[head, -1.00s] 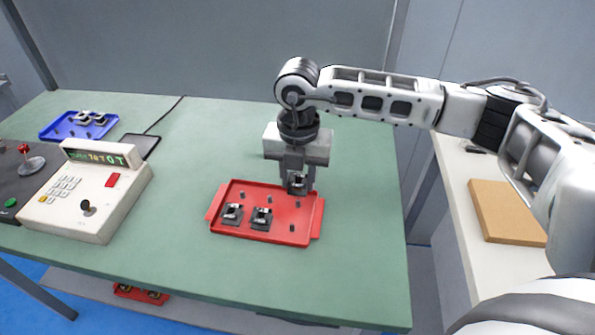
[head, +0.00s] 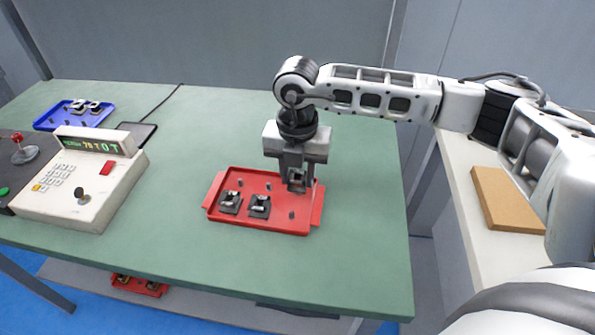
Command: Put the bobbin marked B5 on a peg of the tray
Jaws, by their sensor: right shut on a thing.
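The red tray (head: 272,226) lies on the green bench, with several short pegs. Two dark bobbins sit in its front left part, one at the left (head: 230,203) and one beside it (head: 260,207). My right gripper (head: 296,181) points down over the tray's back right part. It is shut on a dark bobbin (head: 297,186), partly hidden by the fingers. I cannot tell whether this bobbin touches the tray or a peg. No B5 mark is readable on any bobbin. My left gripper is not in view.
A blue tray (head: 60,126) with several bobbins stands at the back left. A white winder control box (head: 85,190) with keypad and display is at the left. A brown board (head: 508,210) lies on the right side table. The green bench (head: 180,230) is clear around the red tray.

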